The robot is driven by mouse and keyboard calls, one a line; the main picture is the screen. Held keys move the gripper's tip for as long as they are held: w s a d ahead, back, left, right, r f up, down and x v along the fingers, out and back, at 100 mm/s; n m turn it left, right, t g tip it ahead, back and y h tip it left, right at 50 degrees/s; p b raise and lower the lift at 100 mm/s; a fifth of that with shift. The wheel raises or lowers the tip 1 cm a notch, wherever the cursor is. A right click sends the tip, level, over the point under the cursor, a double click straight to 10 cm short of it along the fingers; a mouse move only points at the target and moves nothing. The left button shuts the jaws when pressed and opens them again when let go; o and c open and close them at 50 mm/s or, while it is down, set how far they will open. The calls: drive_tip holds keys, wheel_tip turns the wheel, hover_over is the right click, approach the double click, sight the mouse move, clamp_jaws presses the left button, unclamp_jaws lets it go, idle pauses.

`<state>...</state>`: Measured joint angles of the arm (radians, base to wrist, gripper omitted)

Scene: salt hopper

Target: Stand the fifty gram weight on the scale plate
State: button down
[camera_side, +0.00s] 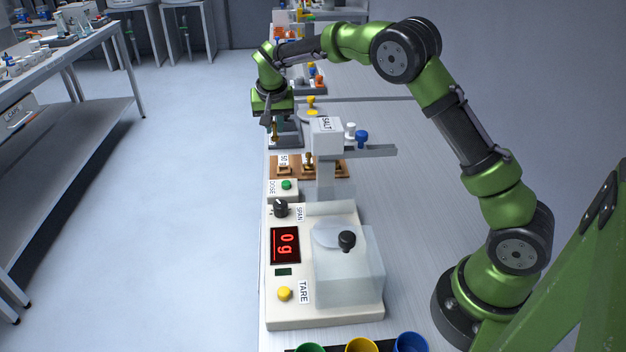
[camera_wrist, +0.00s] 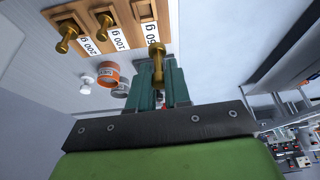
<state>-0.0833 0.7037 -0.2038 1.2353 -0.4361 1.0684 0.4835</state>
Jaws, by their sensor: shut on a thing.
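My gripper (camera_side: 269,117) is shut on a small brass weight (camera_side: 274,131), held in the air beyond the wooden weight block (camera_side: 336,174). In the wrist view the brass weight (camera_wrist: 156,56) sits between my green fingertips (camera_wrist: 160,72), in front of the block's 50 g label. The block (camera_wrist: 72,15) also carries brass weights by the 200 g (camera_wrist: 66,36) and 100 g (camera_wrist: 104,22) labels. The white scale (camera_side: 345,313) is nearer the side camera, its red display (camera_side: 285,245) reading 0 g. Its round plate (camera_side: 328,235) shows through a clear cover (camera_side: 350,277) with a black knob.
The salt hopper (camera_side: 326,141) stands between block and scale, with an arm reaching right. The dose box (camera_side: 283,190), with a green button, is beside it. Coloured cups (camera_side: 361,345) stand at the near edge. Bare bench lies to the right.

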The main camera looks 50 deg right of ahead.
drive_tip(key=s+a+r, duration=0.2)
drive_tip(key=a+r, duration=0.1)
drive_tip(key=a, duration=0.2)
drive_tip(key=m+g, duration=0.7)
drive_tip(key=m, duration=1.1)
hover_over(337, 222)
drive_tip(key=s+a, duration=0.3)
drive_tip(key=a, duration=0.1)
drive_tip(key=f, duration=1)
drive_tip(key=shift+w+f, duration=0.1)
drive_tip(key=shift+w, duration=0.1)
drive_tip(key=c, duration=1.5)
unclamp_jaws()
drive_tip(key=shift+f, duration=0.15)
drive_tip(key=o, duration=0.4)
